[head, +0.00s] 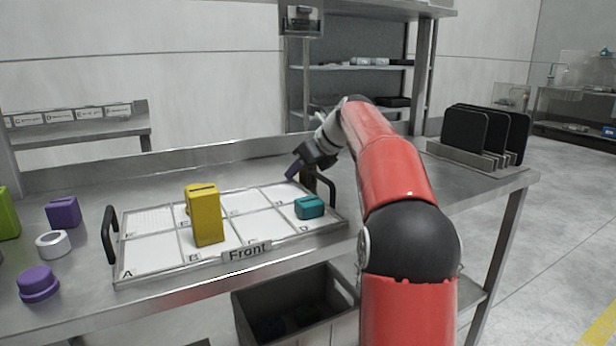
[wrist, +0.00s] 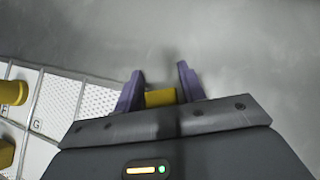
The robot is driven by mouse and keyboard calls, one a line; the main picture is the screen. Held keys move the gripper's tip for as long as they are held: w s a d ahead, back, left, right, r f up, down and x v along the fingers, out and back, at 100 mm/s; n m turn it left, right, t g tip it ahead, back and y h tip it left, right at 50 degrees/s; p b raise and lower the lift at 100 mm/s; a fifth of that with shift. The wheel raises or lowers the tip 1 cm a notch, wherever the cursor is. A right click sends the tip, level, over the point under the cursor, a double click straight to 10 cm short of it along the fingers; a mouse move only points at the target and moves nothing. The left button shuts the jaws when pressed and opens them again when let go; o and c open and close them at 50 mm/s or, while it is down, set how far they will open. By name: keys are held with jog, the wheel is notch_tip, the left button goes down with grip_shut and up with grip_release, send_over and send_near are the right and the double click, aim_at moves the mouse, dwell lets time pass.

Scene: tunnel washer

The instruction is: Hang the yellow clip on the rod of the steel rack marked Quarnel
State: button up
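My gripper (head: 300,170) is over the back right part of the tray in the head view, pointing down and left. In the wrist view its purple fingers (wrist: 160,85) have a yellow piece (wrist: 160,97) between them, apparently the yellow clip, touching both fingers. Most of that piece is hidden by the gripper body, and it cannot be made out in the head view. I cannot pick out a rack marked Quarnel or its rod. Small labels (head: 60,116) on the low shelf at the back left are too small to read.
A tray (head: 180,262) with a "Front" plate and dark handles holds a tall yellow block (head: 207,217) and a teal block (head: 309,207). Purple pieces (head: 63,212) and a white ring (head: 53,244) lie left. A rack of black panels (head: 465,132) stands right. A grey bin (head: 285,310) is below.

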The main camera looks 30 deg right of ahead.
jog(key=shift+w+a+f, duration=0.15)
jog(key=shift+w+f, duration=0.1)
jog(key=c, duration=0.8)
jog(key=shift+r, duration=0.2)
